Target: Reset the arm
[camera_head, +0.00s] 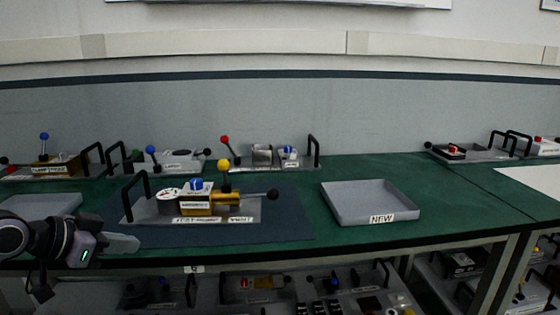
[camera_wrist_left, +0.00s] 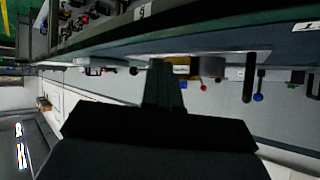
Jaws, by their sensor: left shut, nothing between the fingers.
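My left gripper (camera_head: 122,244) comes in from the left in the head view, at the front edge of the green table, pointing right. It is shut and holds nothing. In the left wrist view its closed fingers (camera_wrist_left: 163,88) show as a dark narrow shape, with the picture turned nearly upside down. The gripper is in front of and to the left of the device board (camera_head: 245,214), apart from it. My right arm and gripper are not in view.
Another grey tray (camera_head: 42,207) lies left. More devices stand behind and on the shelf below.

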